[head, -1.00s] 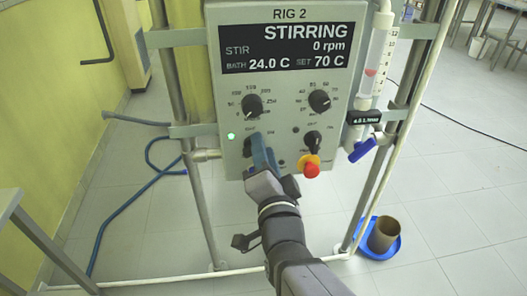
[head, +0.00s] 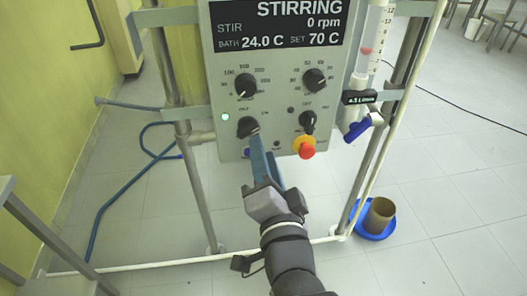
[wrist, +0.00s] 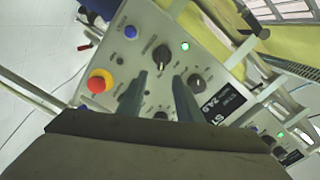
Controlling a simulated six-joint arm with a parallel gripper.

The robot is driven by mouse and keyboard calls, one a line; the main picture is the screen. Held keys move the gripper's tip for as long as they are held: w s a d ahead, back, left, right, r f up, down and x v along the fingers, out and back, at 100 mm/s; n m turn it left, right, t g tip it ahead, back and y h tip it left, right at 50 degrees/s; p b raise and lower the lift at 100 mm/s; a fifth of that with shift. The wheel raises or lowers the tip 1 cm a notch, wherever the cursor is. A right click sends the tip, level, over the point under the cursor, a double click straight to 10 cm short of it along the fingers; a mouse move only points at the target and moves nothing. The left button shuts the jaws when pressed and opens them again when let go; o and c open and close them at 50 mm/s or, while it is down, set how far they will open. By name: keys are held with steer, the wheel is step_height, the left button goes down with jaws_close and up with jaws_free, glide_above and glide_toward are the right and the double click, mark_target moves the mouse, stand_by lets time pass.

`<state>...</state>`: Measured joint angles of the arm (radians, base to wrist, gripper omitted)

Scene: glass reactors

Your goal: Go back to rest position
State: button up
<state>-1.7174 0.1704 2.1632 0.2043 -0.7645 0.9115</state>
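My gripper (head: 258,148) is in front of the lower part of the RIG 2 control panel (head: 228,82). In the wrist view its two blue-grey fingers (wrist: 159,85) stand apart with nothing between them. The lower left black knob (head: 248,127) is just above the fingertips in the head view. In the wrist view that knob (wrist: 161,56) lies beyond the gap, next to a lit green lamp (wrist: 184,46). The fingers appear clear of it. The display reads STIRRING, 0 rpm, bath 24.0 C, set 70 C.
A red emergency button (head: 307,151) on a yellow base sits right of my fingers. A blue-handled valve (head: 357,130) is below the graduated glass column (head: 374,40). Metal posts flank the panel.

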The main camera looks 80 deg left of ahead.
stand_by(0.3)
